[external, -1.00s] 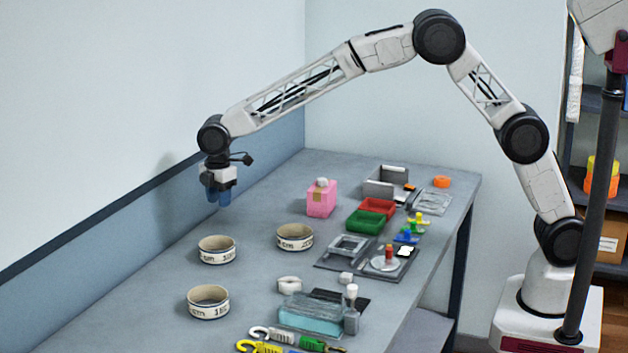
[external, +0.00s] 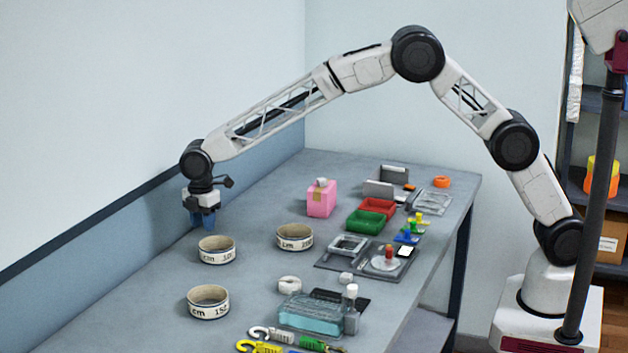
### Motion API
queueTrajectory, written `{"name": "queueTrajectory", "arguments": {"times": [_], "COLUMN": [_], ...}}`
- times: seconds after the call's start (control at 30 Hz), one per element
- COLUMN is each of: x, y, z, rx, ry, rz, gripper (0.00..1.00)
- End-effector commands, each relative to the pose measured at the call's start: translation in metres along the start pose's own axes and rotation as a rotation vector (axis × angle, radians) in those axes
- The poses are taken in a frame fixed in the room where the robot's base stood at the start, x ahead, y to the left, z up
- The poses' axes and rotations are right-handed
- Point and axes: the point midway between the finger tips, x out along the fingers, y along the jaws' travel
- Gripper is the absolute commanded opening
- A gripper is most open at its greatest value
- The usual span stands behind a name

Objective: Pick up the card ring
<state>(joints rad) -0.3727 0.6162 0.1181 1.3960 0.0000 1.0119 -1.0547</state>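Three pale, open rings with dark printed "cm" markings lie on the table: a ring (external: 217,256) near the wall, a ring (external: 295,244) to its right and a ring (external: 208,310) nearer the front. I cannot tell which is the card ring. My gripper (external: 203,224), with blue fingers, points down just above and behind the ring near the wall, slightly to its left. It appears apart from that ring and holds nothing that I can see. The finger gap is too small to judge.
A pink box (external: 321,201), a green tray (external: 365,222) and a red tray (external: 378,207) stand to the right. A teal-filled clear box (external: 311,316) and several hooked straps lie in front. The grey table (external: 150,310) is clear at the front left.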

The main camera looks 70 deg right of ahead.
Motion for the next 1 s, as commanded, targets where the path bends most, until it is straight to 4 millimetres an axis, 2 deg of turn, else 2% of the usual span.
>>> {"name": "queueTrajectory", "arguments": {"times": [0.13,0.63,1.0], "x": [0.011,0.019,0.057], "y": [0.0,0.0,0.002], "z": [0.0,0.0,0.0], "rx": [0.0,0.0,0.0], "ry": [0.0,0.0,0.0], "rz": [0.0,-0.001,0.0], "gripper": [0.37,0.37,0.37]}}
